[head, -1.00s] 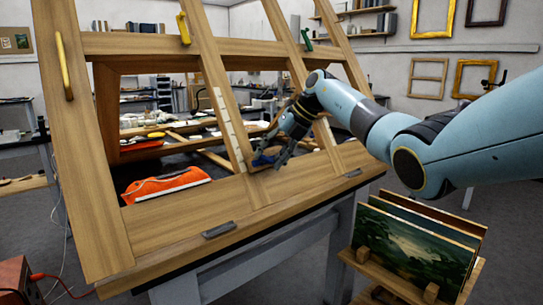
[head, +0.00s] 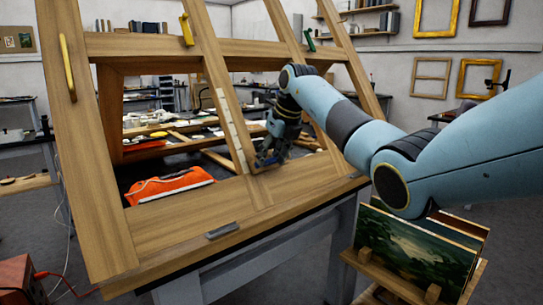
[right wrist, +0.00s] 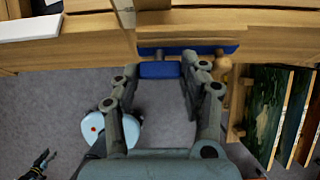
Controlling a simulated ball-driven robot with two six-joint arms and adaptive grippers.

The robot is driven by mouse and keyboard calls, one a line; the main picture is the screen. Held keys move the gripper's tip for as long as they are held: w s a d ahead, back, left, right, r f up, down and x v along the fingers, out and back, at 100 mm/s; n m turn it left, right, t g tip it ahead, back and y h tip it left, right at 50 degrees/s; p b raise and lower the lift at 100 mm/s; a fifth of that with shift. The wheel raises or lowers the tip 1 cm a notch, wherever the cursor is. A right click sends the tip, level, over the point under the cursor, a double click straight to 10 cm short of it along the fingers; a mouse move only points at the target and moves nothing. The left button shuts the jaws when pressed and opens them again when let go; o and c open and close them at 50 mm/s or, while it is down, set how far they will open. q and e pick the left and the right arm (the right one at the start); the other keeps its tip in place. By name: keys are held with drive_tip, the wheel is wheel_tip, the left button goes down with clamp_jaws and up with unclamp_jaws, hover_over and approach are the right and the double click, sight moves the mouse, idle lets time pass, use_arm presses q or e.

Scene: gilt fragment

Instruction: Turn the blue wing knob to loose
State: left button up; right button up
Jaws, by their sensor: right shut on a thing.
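The blue wing knob (head: 267,161) sits low on the slanted wooden frame (head: 160,233), at the foot of the pale marked strip. In the right wrist view a blue block (right wrist: 160,70) lies between my fingertips, just in front of a wider blue bar (right wrist: 200,49) against the wood. My right gripper (head: 270,157) is shut on the knob, with a finger at each end of the blue block in the right wrist view (right wrist: 161,71). The fingers partly hide the knob in the head view. I cannot read any tight or loose marking. My left gripper is not clearly in view.
An orange bag (head: 168,186) lies behind the frame's lower opening. A grey clip (head: 222,231) is on the lower rail. Yellow (head: 68,68) and green (head: 309,40) handles sit higher up. Paintings in a wooden rack (head: 420,250) stand at the right, below my right arm.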

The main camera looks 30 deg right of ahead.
drive_tip(key=shift+s+f, duration=0.1)
drive_tip(key=shift+f, duration=0.1)
drive_tip(key=o, duration=1.2)
drive_tip(key=shift+c, duration=0.2)
drive_tip(key=shift+r, duration=0.15)
drive_tip(key=v, duration=1.2)
